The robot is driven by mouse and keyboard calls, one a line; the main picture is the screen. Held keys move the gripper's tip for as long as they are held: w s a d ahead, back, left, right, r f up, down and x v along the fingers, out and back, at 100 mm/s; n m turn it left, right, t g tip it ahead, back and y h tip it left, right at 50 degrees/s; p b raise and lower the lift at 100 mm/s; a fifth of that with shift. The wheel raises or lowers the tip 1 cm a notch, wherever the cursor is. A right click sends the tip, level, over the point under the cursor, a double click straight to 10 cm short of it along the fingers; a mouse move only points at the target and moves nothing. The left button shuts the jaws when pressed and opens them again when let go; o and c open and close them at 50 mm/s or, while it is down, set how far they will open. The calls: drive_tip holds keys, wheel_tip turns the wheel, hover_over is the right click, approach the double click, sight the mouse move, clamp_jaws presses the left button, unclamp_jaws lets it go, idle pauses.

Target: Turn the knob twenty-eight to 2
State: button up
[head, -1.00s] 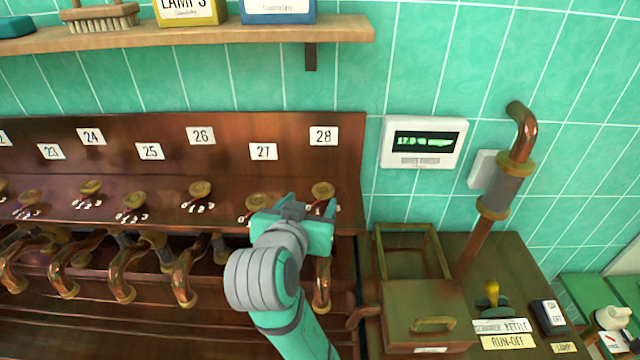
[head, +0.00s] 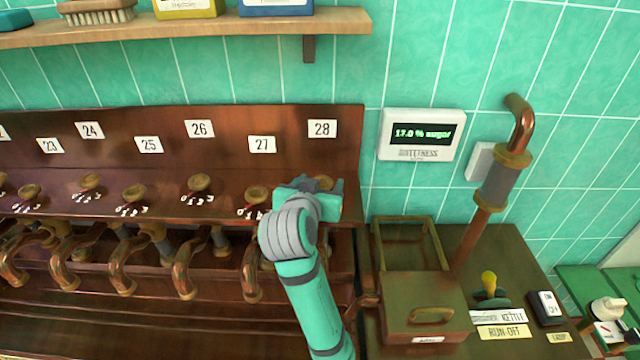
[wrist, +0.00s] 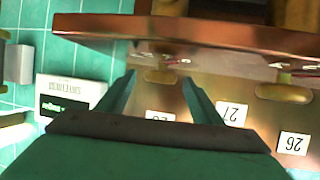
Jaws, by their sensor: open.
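The brass knob under the label 28 (head: 322,128) sits at the right end of the copper panel. In the head view my gripper (head: 325,187) covers most of it. In the wrist view, which is upside down, knob twenty-eight (wrist: 160,76) shows ahead, between the two open fingers of my gripper (wrist: 160,88). The fingers are apart from each other, one on each side of the knob, and I see no clear contact. The knob's setting and most of its scale marks are hidden or too small to read.
Knob 27 (head: 257,194) is close on the left, with more knobs beyond it. Copper pipes (head: 184,272) stick out below. A shelf (head: 200,37) hangs above. On the right are a lit sugar display (head: 422,134), a wooden box (head: 425,308) and an upright pipe (head: 497,185).

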drive_tip(key=c, duration=1.1)
drive_tip(key=shift+o, duration=0.2)
drive_tip(key=shift+d, duration=0.15)
drive_tip(key=n+y, duration=0.2)
drive_tip(key=y, duration=0.1)
drive_tip(key=d+n+y, duration=0.1)
drive_tip(key=n+y, duration=0.2)
drive_tip(key=shift+d+n+y, duration=0.1)
drive_tip(key=shift+n+y, duration=0.2)
drive_tip(key=shift+y, duration=0.1)
drive_tip(key=n+g+y, duration=0.2)
drive_tip(key=n+y, duration=0.2)
drive_tip(key=shift+w+d+g, duration=0.25)
drive_tip(key=shift+d+g, duration=0.1)
drive_tip(key=shift+g, duration=0.05)
drive_tip(key=shift+n+g+y, duration=0.6)
drive_tip(key=shift+n+y, duration=0.1)
drive_tip(key=shift+n, duration=0.2)
drive_tip(key=shift+w+g+y, duration=0.1)
drive_tip(key=shift+g+y, duration=0.2)
drive_tip(key=o, duration=1.1)
drive_tip(key=shift+n, duration=0.3)
drive_tip(key=shift+c, duration=0.2)
